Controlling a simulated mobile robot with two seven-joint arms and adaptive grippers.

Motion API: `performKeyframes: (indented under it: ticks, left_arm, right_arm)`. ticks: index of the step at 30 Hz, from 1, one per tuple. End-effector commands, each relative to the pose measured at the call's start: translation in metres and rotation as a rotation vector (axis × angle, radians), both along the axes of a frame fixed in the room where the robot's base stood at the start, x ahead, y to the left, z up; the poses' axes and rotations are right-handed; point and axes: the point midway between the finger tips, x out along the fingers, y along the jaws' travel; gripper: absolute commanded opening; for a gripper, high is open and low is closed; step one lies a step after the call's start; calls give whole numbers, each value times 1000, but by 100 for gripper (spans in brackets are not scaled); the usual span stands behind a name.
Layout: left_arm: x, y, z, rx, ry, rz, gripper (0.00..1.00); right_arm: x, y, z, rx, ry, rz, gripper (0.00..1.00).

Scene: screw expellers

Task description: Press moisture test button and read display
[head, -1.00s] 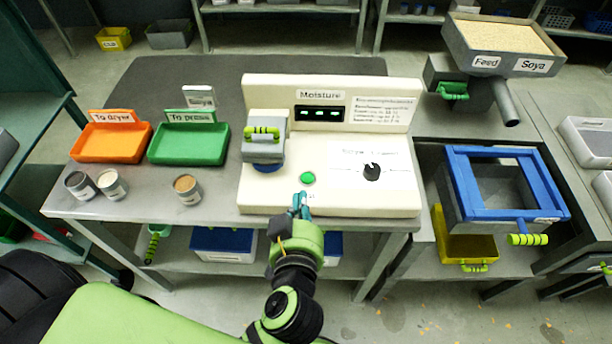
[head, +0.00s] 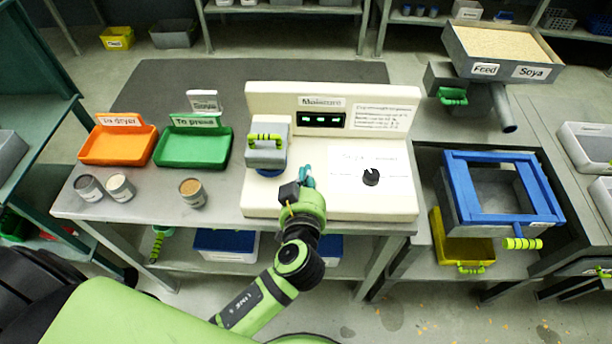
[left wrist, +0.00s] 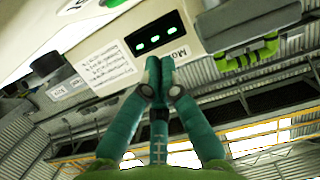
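The cream moisture tester (head: 400,205) stands on the grey bench, with a "Moisture" label above its black display (head: 321,119). The display shows green marks too small to read; it also shows in the left wrist view (left wrist: 155,35). My left gripper (head: 307,177) is over the tester's base, its teal fingers together and empty. In the left wrist view the fingertips (left wrist: 160,65) meet below the display. The green button is hidden behind the gripper, and I cannot tell whether the fingers touch it. My right gripper is not in view.
A grey sample cell with a green handle (head: 267,138) is left of the gripper, and a black knob (head: 371,177) is to its right. Orange (head: 118,155) and green (head: 192,158) trays and several small cups (head: 192,192) occupy the bench's left side.

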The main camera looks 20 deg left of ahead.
Motion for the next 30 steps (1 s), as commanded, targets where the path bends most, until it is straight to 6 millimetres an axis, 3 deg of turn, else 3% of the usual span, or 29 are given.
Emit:
performKeyframes:
  ticks: [2, 6, 10, 23, 30]
  left_arm:
    - [16, 5, 0, 5, -2, 0, 0]
    - [14, 4, -27, 5, 6, -2, 0]
    - [13, 4, -39, 3, 3, -1, 0]
    - [13, 4, -45, 0, 1, -1, 0]
    - [13, 3, -60, -3, 1, 0, 0]
  right_arm:
    - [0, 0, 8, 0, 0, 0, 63]
    - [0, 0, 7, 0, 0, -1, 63]
    - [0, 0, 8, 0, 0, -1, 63]
    - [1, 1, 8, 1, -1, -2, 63]
    - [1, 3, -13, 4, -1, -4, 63]
